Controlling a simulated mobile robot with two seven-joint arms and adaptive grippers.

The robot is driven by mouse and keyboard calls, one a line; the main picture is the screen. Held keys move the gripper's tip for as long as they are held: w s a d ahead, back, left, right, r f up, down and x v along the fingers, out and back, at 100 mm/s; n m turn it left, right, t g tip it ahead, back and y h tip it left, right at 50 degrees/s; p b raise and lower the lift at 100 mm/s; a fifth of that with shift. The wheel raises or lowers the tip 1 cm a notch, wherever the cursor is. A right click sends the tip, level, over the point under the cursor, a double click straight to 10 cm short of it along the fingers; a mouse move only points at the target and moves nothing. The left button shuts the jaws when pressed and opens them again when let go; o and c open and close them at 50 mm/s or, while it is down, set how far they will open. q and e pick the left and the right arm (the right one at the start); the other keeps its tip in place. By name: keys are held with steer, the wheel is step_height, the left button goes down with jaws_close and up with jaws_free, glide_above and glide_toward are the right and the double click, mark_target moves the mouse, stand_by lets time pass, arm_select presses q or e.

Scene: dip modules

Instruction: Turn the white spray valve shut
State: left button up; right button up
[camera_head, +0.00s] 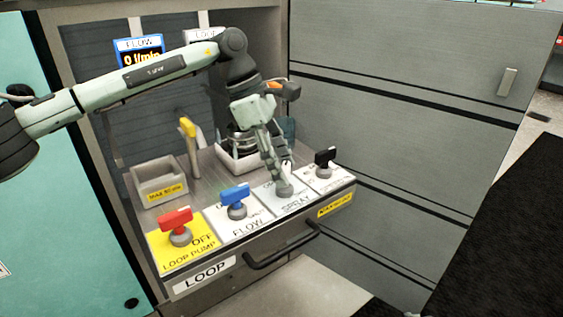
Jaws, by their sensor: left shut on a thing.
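The spray valve (285,190) stands on the white plate marked SPRAY, between the blue and black valves on the front panel. Its white handle is mostly hidden by my left gripper (280,172); a small white part shows beside the fingers. My left arm comes in from the left and reaches down over the panel. My left gripper points down and is shut on the white handle. The handle's angle is hard to tell behind the fingers. My right gripper is not in view.
A red valve (176,220) on a yellow plate, a blue valve (235,195) and a black valve (324,158) flank it. Behind are a small bin (159,170), a yellow-topped handle (187,128) and a white tray (237,163). A black drawer handle (283,250) is below. Grey cabinet (420,130) stands right.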

arm_select(q)
steer(key=m+g, duration=0.1)
steer(key=m, duration=0.3)
steer(key=shift+w+d+m+g+y, duration=0.15)
steer(key=shift+m+g+y, duration=0.15)
steer(key=shift+g+y, duration=0.1)
steer(key=shift+m+g+y+p, duration=0.4)
steer(key=shift+m+g+y, duration=0.1)
steer(key=shift+m, duration=1.4)
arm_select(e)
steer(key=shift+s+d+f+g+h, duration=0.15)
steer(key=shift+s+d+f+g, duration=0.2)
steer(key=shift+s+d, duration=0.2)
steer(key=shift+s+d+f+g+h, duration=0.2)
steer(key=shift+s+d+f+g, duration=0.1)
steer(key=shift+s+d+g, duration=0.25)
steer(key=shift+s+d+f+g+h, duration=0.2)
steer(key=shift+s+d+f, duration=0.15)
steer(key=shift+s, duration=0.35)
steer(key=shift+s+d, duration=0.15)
arm_select(q)
steer(key=o, duration=1.2)
steer(key=shift+c, duration=0.2)
steer(key=shift+w, duration=0.1)
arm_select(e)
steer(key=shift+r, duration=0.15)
arm_select(q)
steer(key=v, duration=1.2)
